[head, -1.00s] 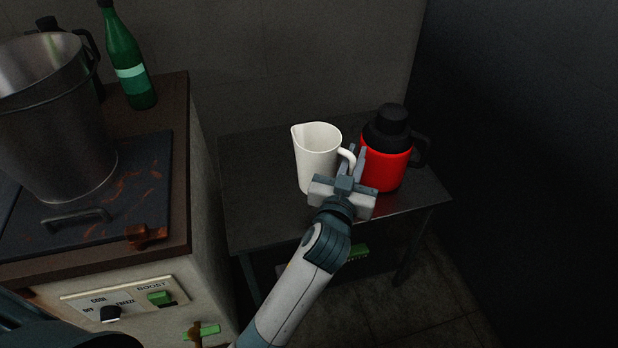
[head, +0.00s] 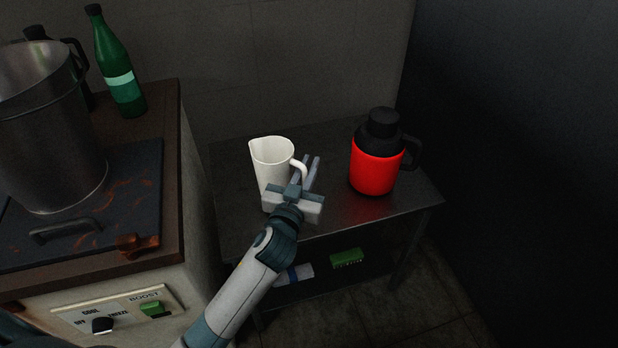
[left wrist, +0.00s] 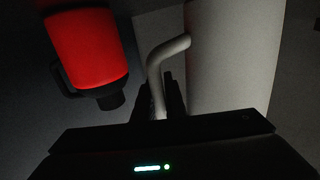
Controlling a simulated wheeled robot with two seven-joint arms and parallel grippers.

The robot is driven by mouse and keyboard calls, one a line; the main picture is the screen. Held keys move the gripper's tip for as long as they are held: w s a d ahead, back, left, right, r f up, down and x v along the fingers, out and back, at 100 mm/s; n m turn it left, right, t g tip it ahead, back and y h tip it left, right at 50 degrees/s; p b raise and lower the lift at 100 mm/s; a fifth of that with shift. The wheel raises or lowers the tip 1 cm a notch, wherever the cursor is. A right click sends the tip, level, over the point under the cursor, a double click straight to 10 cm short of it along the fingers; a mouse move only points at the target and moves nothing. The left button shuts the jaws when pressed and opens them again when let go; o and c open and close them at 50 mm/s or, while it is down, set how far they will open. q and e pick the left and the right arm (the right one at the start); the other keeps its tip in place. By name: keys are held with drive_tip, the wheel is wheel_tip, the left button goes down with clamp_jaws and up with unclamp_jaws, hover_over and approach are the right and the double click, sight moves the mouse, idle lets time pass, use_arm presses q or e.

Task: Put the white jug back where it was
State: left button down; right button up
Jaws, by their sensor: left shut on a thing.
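The white jug (head: 271,165) is upright at the left part of the dark side table (head: 338,213). I cannot tell whether its base touches the table top. My left gripper (head: 307,175) is shut on the jug's handle, which is on the jug's right side. The left wrist view shows the handle (left wrist: 158,70) between the fingers and the jug's pale body (left wrist: 232,60) to the right. The lower front of the jug is hidden behind my gripper. My right gripper is not in view.
A red and black flask (head: 375,168) stands on the table to the right of the jug. A tank cabinet with a steel bucket (head: 48,135) and a green bottle (head: 120,75) is at the left. A green brush (head: 346,258) lies on the lower shelf.

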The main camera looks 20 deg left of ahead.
use_arm(q)
wheel_tip(320, 180, down, 4)
drive_tip(key=shift+r+b, duration=0.15)
drive_tip(key=shift+b, duration=0.35)
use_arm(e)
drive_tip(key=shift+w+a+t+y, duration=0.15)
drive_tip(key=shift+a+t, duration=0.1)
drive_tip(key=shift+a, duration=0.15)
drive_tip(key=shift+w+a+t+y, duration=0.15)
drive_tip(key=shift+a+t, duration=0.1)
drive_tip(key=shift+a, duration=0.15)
use_arm(q)
drive_tip(key=shift+f, duration=0.2)
drive_tip(key=c, duration=1.8)
unclamp_jaws()
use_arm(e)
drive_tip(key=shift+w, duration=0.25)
